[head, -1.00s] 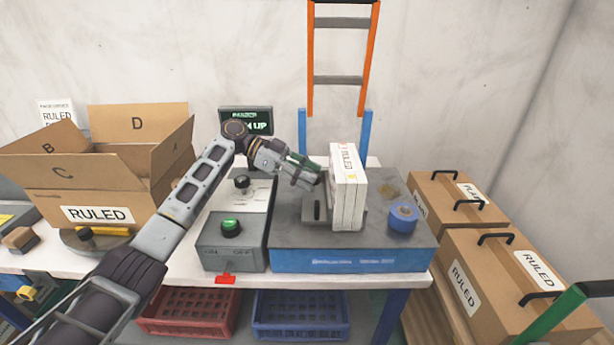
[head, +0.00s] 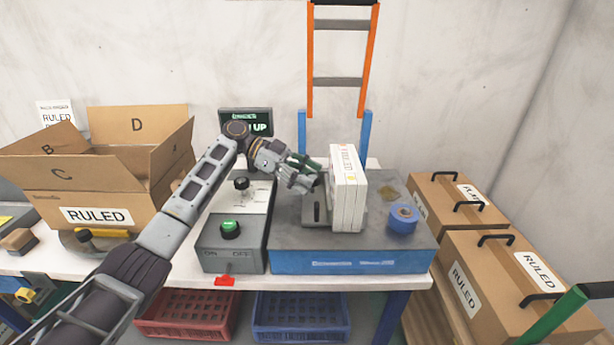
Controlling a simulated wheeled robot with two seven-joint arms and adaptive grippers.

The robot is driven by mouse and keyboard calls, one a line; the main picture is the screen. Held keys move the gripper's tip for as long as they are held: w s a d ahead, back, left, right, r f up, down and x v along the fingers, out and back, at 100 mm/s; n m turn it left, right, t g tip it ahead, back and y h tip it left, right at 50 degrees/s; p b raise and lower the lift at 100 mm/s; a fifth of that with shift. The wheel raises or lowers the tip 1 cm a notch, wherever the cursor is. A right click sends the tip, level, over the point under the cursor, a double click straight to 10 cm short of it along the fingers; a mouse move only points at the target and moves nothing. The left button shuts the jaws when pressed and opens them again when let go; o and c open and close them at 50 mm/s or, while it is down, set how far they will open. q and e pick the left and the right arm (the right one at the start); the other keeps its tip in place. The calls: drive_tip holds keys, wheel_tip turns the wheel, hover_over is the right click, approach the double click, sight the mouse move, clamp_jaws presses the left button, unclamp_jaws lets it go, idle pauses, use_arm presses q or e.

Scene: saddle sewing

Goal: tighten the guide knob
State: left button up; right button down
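My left gripper (head: 312,178) is over the grey top of the blue-fronted machine (head: 352,261), just left of a white stack of booklets (head: 346,190) labelled RULED. The stack stands upright against a grey guide plate (head: 318,220) with a dark slot. I cannot tell whether the fingers touch the stack or are closed on anything. No guide knob shows clearly; the gripper may hide it. A black knob (head: 242,183) stands on the control box behind a green button (head: 230,229). My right gripper is not in view.
An open carton (head: 97,214) marked RULED stands at left. Closed cartons (head: 517,277) are stacked at right. Red and blue crates sit below the table.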

use_arm(q)
drive_tip(key=shift+r, duration=0.25)
wheel_tip(320, 180, up, 10)
drive_tip(key=shift+f, duration=0.2)
idle(0.5)
idle(0.4)
